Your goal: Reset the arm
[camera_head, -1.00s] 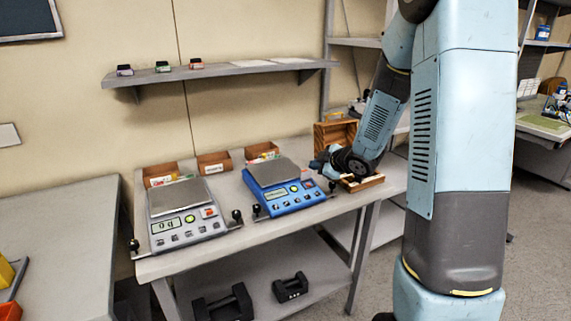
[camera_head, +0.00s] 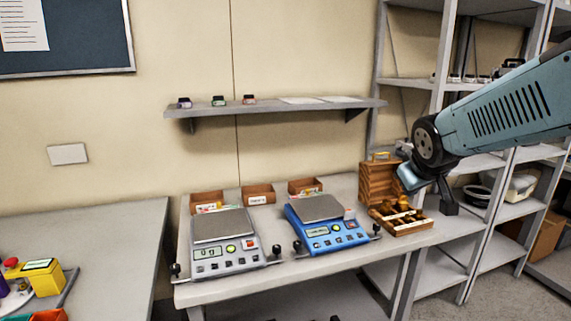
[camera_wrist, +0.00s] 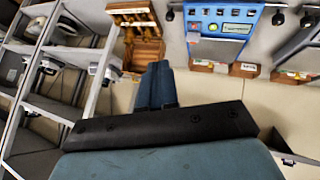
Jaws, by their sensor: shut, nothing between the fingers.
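My arm comes in from the right in the head view, raised above the right end of the bench. My gripper (camera_head: 408,180) points downward near the open wooden box (camera_head: 427,223) and appears apart from it. In the wrist view my gripper (camera_wrist: 157,84) shows two blue fingers pressed together with nothing between them. The wooden box (camera_wrist: 146,50) shows beyond the fingertips there, upside down.
A wall shelf (camera_head: 275,106) hangs above. Metal shelving (camera_head: 485,235) stands right, close to my arm.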

